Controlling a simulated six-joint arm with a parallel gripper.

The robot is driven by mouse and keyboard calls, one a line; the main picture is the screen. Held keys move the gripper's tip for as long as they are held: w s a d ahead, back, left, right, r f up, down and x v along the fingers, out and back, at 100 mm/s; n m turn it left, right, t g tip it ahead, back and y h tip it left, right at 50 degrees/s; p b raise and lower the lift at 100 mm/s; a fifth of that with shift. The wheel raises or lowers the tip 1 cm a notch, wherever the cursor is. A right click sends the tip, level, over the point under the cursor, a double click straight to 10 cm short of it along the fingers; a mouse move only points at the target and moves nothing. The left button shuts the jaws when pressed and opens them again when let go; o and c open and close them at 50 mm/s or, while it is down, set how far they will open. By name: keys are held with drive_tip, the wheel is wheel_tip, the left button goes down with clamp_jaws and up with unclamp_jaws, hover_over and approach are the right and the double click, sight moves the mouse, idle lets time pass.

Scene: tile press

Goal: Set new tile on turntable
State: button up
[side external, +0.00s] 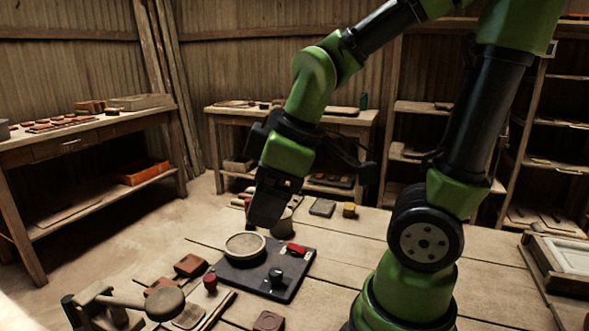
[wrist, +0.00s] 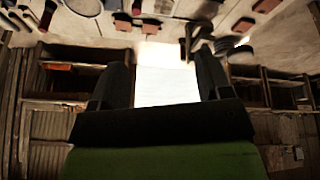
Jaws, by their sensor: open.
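The turntable appears to be the pale round disc (side external: 245,245) on a dark square base (side external: 262,287) on the worktable. Several reddish-brown tiles lie near it, one left of the base (side external: 190,265) and one at the front (side external: 268,321); I cannot tell which is the new tile. My gripper (side external: 266,222) hangs above and behind the disc, pointing down, apart from it. In the wrist view my gripper (wrist: 165,72) has its two fingers spread with nothing between them. No tile is visible on the disc.
A round-headed tool (side external: 165,303) sits at the front left. The base carries a red part (side external: 295,249) and a dark knob (side external: 276,274). A framed tray (side external: 565,260) is at right.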

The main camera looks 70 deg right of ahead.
drive_tip(key=s+a+r+m+t+y, duration=0.1)
drive_tip(key=s+a+r+m+t, duration=0.1)
drive_tip(key=s+r+m, duration=0.2)
drive_tip(key=r+m, duration=0.1)
drive_tip(key=m, duration=0.2)
drive_tip(key=shift+o, duration=0.5)
drive_tip(key=shift+s+a+r+m+t, duration=0.25)
drive_tip(key=shift+s+m+t, duration=0.2)
drive_tip(key=shift+m, duration=0.35)
drive_tip(key=shift+d, duration=0.1)
drive_tip(key=n+g+h, duration=0.2)
drive_tip(key=n+g, duration=0.2)
drive_tip(key=g, duration=0.5)
hover_over(268, 322)
drive_tip(key=f, duration=2.5)
drive_tip(key=shift+w+d+f, duration=0.2)
drive_tip(key=shift+w+d, duration=0.1)
drive_tip(key=shift+d, duration=0.1)
drive_tip(key=shift+s+a+f, duration=0.1)
drive_tip(key=shift+a+f, duration=0.05)
drive_tip(key=shift+f, duration=0.8)
drive_tip(key=shift+s+a+f, duration=0.1)
drive_tip(key=shift+s+f, duration=0.05)
drive_tip(key=shift+f, duration=0.75)
drive_tip(key=shift+s+a+f, duration=0.1)
drive_tip(key=shift+a+f, duration=0.05)
drive_tip(key=shift+f, duration=0.8)
